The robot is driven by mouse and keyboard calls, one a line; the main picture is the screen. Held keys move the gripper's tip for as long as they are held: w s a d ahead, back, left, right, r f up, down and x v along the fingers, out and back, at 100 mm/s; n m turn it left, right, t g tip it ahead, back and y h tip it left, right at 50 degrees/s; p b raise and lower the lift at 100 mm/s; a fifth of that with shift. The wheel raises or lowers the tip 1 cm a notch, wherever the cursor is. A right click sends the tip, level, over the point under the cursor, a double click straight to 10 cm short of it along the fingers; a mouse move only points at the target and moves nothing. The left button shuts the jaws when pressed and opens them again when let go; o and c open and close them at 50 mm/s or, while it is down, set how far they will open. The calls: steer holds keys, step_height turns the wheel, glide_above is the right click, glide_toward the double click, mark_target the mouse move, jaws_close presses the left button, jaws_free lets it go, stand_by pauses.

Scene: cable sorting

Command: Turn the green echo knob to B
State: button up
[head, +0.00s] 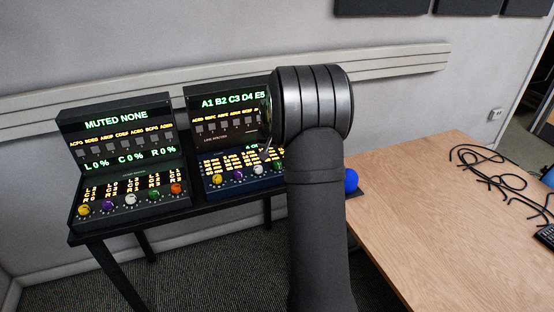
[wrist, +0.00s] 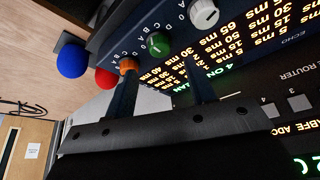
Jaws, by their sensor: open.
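The green knob (wrist: 159,43) is on the right console's lower panel, between a white knob (wrist: 204,13) and an orange knob (wrist: 128,66) in the wrist view. Letters A to D are printed around it; its pointer setting is too small to read. The word ECHO is printed on this panel. In the head view the green knob (head: 279,165) shows at the edge of my arm, which hides what lies right of it. My gripper (wrist: 162,75) is open, its two fingers apart and pointing toward the knob row, with nothing between them.
The left console (head: 130,165) has its own knob row, including another green knob (head: 153,195). A red ball-shaped thing (wrist: 103,78) and a blue ball (wrist: 70,60) are beside the orange knob. A wooden table (head: 430,220) with black cables (head: 480,165) stands at right.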

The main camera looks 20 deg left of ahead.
steer(key=v, duration=1.1)
steer(key=shift+r, duration=0.15)
steer(key=shift+s, duration=0.1)
steer(key=x, duration=1.7)
steer(key=shift+f, duration=0.2)
steer(key=shift+d+n+g+y, duration=0.1)
steer(key=shift+n+g+y, duration=0.35)
steer(key=shift+n, duration=1.15)
steer(key=shift+w+d+n+g+y, duration=0.15)
steer(key=shift+n+g+y, duration=0.15)
steer(key=shift+n, duration=0.8)
steer(key=shift+w+a+n+g+y, duration=0.15)
steer(key=shift+n+y, duration=0.2)
steer(key=shift+n, duration=0.75)
steer(key=shift+w+d+n+g+y, duration=0.1)
steer(key=shift+n+g+y, duration=0.35)
steer(key=shift+n, duration=1.25)
steer(key=shift+w+n+g+y, duration=0.1)
steer(key=shift+n+g, duration=0.65)
steer(key=shift+n, duration=0.95)
